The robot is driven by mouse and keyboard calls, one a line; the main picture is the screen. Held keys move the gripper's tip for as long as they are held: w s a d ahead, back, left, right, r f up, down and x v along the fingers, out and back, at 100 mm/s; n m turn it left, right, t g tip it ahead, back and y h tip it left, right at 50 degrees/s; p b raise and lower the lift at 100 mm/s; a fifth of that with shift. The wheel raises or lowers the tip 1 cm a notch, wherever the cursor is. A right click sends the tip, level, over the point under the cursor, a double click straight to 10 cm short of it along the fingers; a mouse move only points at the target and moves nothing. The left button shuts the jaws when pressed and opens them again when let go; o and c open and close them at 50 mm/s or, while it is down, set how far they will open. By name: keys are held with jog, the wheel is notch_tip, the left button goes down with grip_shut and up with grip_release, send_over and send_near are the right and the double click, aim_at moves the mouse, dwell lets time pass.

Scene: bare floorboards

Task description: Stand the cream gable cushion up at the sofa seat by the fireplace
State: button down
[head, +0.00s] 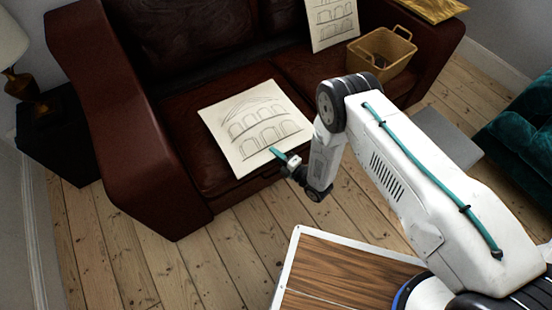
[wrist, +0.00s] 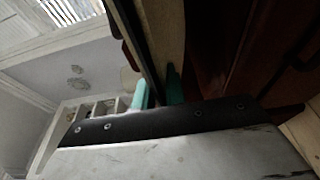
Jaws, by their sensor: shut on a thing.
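The cream gable cushion (head: 240,112), printed with a line drawing of a gabled, arched building, is over the left seat of the dark red leather sofa (head: 75,60). It looks flat or nearly so; I cannot tell whether it rests fully on the seat. My gripper (head: 278,153) is shut on its near right edge. In the wrist view the cushion shows edge-on as a tan strip (wrist: 166,35) between the teal fingertips (wrist: 158,92). No fireplace is recognisable in the head view.
A second cream cushion (head: 333,22) with arches leans on the sofa back at right. A wicker basket (head: 380,52) stands on the right seat. A dark side table (head: 55,140) with a lamp stands left. A teal sofa (head: 520,125) is right.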

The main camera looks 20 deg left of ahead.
jog(key=shift+s+f, duration=0.15)
jog(key=shift+f, duration=1.5)
jog(key=c, duration=1.5)
grip_release()
jog(key=shift+d, duration=0.1)
jog(key=shift+o, duration=0.2)
jog(key=v, duration=1.2)
jog(key=shift+r, duration=0.3)
